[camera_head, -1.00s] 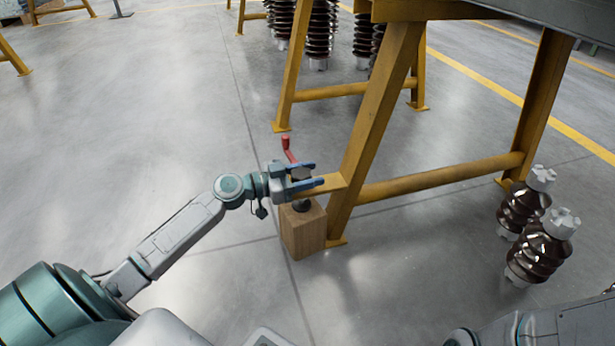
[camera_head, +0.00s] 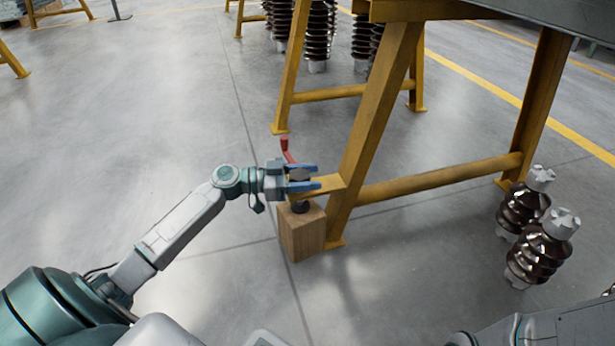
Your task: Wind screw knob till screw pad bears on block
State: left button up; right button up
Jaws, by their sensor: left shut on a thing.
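My left gripper (camera_head: 303,179) has its two blue fingers on either side of the grey screw knob (camera_head: 299,174) and is shut on it. A red handle (camera_head: 287,150) rises just behind the gripper. The knob sits above a yellow bracket (camera_head: 326,185) on the leg of the yellow frame. Below the bracket, the dark screw pad (camera_head: 299,207) is at the top of the wooden block (camera_head: 302,233). I cannot tell whether pad and block touch. The block stands upright on the floor. My right gripper is out of view.
The yellow frame's leg (camera_head: 372,125) stands right beside the block, with a low crossbar (camera_head: 440,178) running right. Two brown ribbed insulators (camera_head: 540,250) stand on the floor at right.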

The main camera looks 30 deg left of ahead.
pick_arm(q)
jog(key=shift+a, duration=0.1)
dwell(0.4)
jog(key=o, duration=0.9)
jog(key=shift+o, duration=0.2)
jog(key=shift+s, duration=0.1)
jog(key=p+v, duration=0.6)
jog(key=v, duration=0.4)
jog(key=shift+s+a, duration=0.25)
jog(key=shift+a, duration=0.05)
